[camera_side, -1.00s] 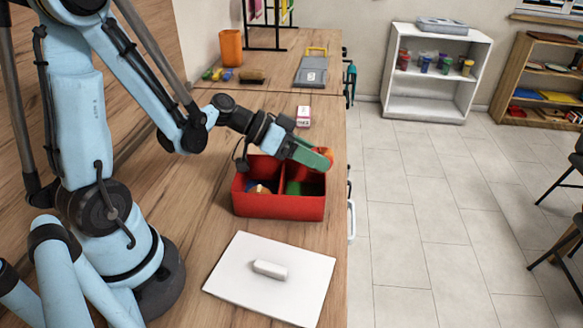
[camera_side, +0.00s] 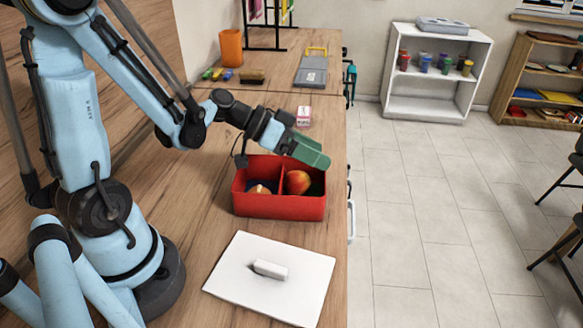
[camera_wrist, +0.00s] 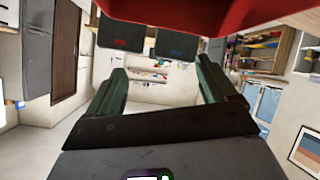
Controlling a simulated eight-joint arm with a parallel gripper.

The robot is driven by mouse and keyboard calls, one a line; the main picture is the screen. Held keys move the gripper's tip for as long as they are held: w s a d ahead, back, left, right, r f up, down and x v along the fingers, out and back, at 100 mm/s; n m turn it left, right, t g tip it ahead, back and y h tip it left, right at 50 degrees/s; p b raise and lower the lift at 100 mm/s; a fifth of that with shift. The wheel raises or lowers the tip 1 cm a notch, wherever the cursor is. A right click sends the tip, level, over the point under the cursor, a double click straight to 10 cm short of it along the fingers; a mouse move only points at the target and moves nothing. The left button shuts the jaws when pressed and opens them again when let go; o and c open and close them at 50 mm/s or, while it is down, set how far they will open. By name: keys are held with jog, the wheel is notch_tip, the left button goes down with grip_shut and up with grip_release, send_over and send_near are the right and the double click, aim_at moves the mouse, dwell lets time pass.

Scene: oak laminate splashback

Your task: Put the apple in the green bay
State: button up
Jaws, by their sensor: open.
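The red-and-yellow apple (camera_side: 298,182) sits in the right compartment of the red divided box (camera_side: 275,206) in the side view. That compartment's green floor is hidden now; it showed in the earlier frame. My gripper (camera_side: 318,158) is open and empty above the back right of the box, apart from the apple. In the wrist view my gripper's green fingers (camera_wrist: 161,70) stand wide apart with nothing between them. The red box (camera_wrist: 200,12) fills the top of that view, and the apple is not visible there.
A round tan item (camera_side: 260,190) lies in the left compartment. A white board (camera_side: 240,285) with a white block (camera_side: 270,269) lies in front of the box. The counter's right edge is close to the box.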

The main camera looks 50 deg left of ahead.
jog(key=v, duration=1.2)
jog(key=shift+s+d+f+n+g+y, duration=0.1)
jog(key=shift+d+f+n+g+y, duration=0.25)
jog(key=shift+d+n+y, duration=0.75)
jog(key=shift+s+d+f+n+g+y, duration=0.1)
jog(key=shift+d+f+n+g+y, duration=0.45)
jog(key=shift+y, duration=1.15)
jog(key=shift+d+f+n+y, duration=0.2)
jog(key=shift+d+n+y, duration=0.25)
jog(key=shift+d+y, duration=0.8)
